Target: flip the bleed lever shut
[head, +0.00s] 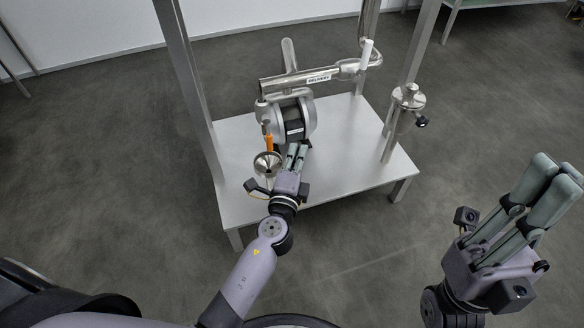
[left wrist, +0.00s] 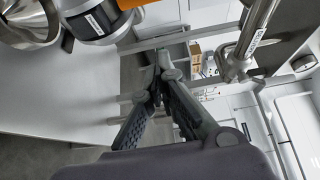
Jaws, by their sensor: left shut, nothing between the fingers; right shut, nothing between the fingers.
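The orange lever (head: 270,142), which I take for the bleed lever, hangs pointing down at the left front of the metal pump (head: 304,113). Part of the orange also shows at the top edge of the left wrist view (left wrist: 131,4); the rest is cut off. My left gripper (head: 299,148) is shut and empty. It is just right of the orange lever in the head view, in front of the pump; contact cannot be told. Its closed fingertips also show in the left wrist view (left wrist: 160,60). My right gripper (head: 556,185) is shut and empty, far off to the right.
A metal funnel (head: 267,163) sits below the lever, left of my left gripper. Frame posts (head: 188,75) flank the grey table (head: 345,185). Its front right is clear.

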